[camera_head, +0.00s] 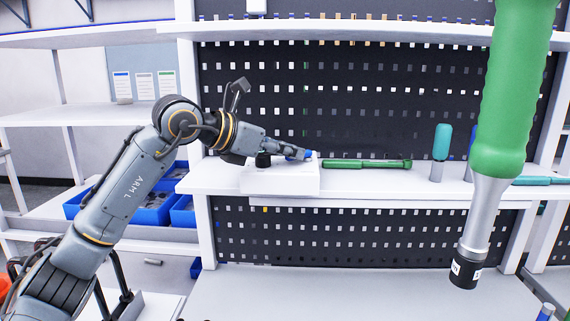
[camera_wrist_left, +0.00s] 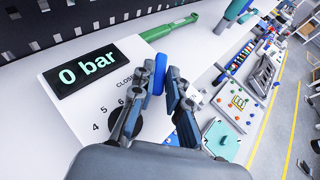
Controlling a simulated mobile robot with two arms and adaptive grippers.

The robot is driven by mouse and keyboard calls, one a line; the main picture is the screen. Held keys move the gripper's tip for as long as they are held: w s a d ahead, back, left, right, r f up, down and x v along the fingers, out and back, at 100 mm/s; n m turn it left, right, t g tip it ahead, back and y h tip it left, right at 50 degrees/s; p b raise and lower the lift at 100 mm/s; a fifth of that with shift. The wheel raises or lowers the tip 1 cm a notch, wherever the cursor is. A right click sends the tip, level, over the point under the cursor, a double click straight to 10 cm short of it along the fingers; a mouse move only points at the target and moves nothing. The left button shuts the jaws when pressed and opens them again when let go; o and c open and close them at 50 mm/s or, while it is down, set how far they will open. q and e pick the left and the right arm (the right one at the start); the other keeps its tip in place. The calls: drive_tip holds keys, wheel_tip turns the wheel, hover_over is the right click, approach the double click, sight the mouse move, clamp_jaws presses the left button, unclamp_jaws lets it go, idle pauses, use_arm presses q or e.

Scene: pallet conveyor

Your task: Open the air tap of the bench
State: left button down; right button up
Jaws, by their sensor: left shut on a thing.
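The air tap's blue handle (camera_head: 309,154) is on the white box (camera_head: 282,182) on the bench shelf; it also shows in the left wrist view (camera_wrist_left: 159,74). My left gripper (camera_head: 303,153) reaches it from the left, and its two dark fingers (camera_wrist_left: 162,82) are shut on the handle. In the left wrist view, a black display (camera_wrist_left: 88,67) reads "0 bar". Lettering starting "CLOSE" is beside the fingers, which partly cover it. A black round knob (camera_wrist_left: 124,122) with numbers around it is partly hidden behind a finger. My right gripper is not in view.
A green tool (camera_head: 366,164) lies on the shelf right of the box. A teal-handled tool (camera_head: 441,143) stands farther right. A large green-handled tool (camera_head: 499,120) hangs close in the right foreground. Blue bins (camera_head: 152,212) are at left. The lower worktop (camera_head: 370,292) looks mostly clear.

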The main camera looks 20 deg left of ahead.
sight(308, 154)
use_arm(q)
drive_tip(key=n+t+y+b, duration=0.1)
drive_tip(key=n+y+b, duration=0.1)
drive_tip(key=d+n+t+y+b, duration=0.1)
drive_tip(key=y, duration=0.1)
drive_tip(key=s+d+n+t+y+b, duration=0.1)
drive_tip(key=n+y+b, duration=0.1)
drive_tip(key=shift+s+d+f+n+b, duration=0.1)
drive_tip(key=shift+d+f+n+b, duration=0.1)
drive_tip(key=shift+n+b, duration=0.1)
drive_tip(key=n+y+b, duration=0.2)
drive_tip(key=shift+d+r+y, duration=0.1)
drive_tip(key=shift+d+y, duration=0.3)
drive_tip(key=shift+d+r+n+y+b, duration=0.1)
drive_tip(key=shift+d+n+y+b, duration=0.2)
drive_tip(key=shift+n+y, duration=0.4)
drive_tip(key=shift+d+n+y+b, duration=0.1)
drive_tip(key=shift+n+y+b, duration=0.3)
drive_tip(key=shift+n+y, duration=0.25)
drive_tip(key=c, duration=1.3)
unclamp_jaws()
drive_tip(key=shift+d, duration=0.1)
drive_tip(key=shift+v, duration=5.95)
